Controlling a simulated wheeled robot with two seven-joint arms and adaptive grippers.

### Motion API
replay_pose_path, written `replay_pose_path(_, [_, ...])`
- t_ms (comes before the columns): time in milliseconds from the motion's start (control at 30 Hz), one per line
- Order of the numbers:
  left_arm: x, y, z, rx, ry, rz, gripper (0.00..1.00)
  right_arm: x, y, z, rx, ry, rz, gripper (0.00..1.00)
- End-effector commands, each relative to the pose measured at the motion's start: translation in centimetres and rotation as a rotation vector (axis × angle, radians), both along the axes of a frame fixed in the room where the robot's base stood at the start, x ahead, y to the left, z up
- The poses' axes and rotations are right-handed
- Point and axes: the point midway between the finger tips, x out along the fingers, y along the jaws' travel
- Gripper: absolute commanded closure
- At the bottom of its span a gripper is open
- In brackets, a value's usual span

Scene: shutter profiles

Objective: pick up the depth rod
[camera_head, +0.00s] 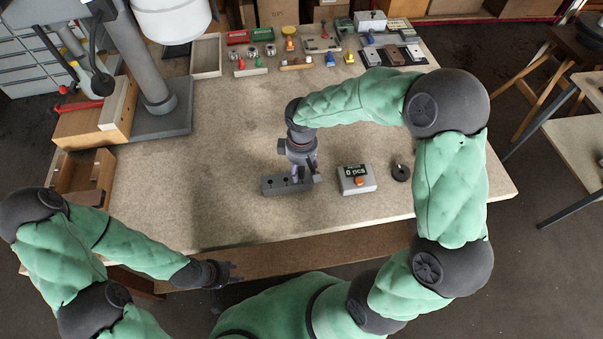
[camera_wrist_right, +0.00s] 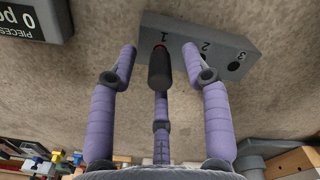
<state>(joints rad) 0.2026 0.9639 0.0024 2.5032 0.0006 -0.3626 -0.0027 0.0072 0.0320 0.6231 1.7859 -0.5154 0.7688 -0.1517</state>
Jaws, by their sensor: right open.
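The depth rod (camera_wrist_right: 160,68) shows in the right wrist view as a dark cylinder with a red ring at its far end. It stands at the hole marked 1 of a grey block (camera_wrist_right: 215,40), whose holes 2 and 3 look empty. My right gripper (camera_wrist_right: 160,55) is open, with purple fingers on both sides of the rod and another in line with it. I see no finger clearly touching it. In the head view my right gripper (camera_head: 305,177) is at the right end of the block (camera_head: 277,187) and hides the rod. My left gripper (camera_head: 228,273) is off the table's front edge; its jaw state is unclear.
A counter box (camera_head: 345,184) reading "0 pcs" stands right of the block, with a black round piece (camera_head: 400,172) beyond it. A drill-press-like stand (camera_head: 170,115) is at left. Several small parts and trays line the back. The table's left middle is clear.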

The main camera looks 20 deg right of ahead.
Motion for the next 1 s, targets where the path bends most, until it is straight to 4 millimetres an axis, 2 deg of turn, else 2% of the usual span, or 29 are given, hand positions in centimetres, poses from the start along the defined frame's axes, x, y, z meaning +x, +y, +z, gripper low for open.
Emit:
replay_pose_path(100, [0.0,0.0,0.1,0.0,0.0,0.0,0.6,0.0,0.0,0.1,0.0,-0.001,0.0,0.51])
replay_pose_path(133, [0.0,0.0,0.1,0.0,0.0,0.0,0.6,0.0,0.0,0.1,0.0,-0.001,0.0,0.57])
replay_pose_path(200, [0.0,0.0,0.1,0.0,0.0,0.0,0.6,0.0,0.0,0.1,0.0,-0.001,0.0,0.77])
replay_pose_path(300, [0.0,0.0,0.1,0.0,0.0,0.0,0.6,0.0,0.0,0.1,0.0,-0.001,0.0,1.0])
replay_pose_path(767, [0.0,0.0,0.1,0.0,0.0,0.0,0.6,0.1,0.0,0.4,0.0,-0.002,0.0,1.0])
replay_pose_path(1000, [0.0,0.0,0.6,0.0,0.0,0.0,0.6,0.2,0.0,2.6,-0.001,-0.006,0.001,1.0])
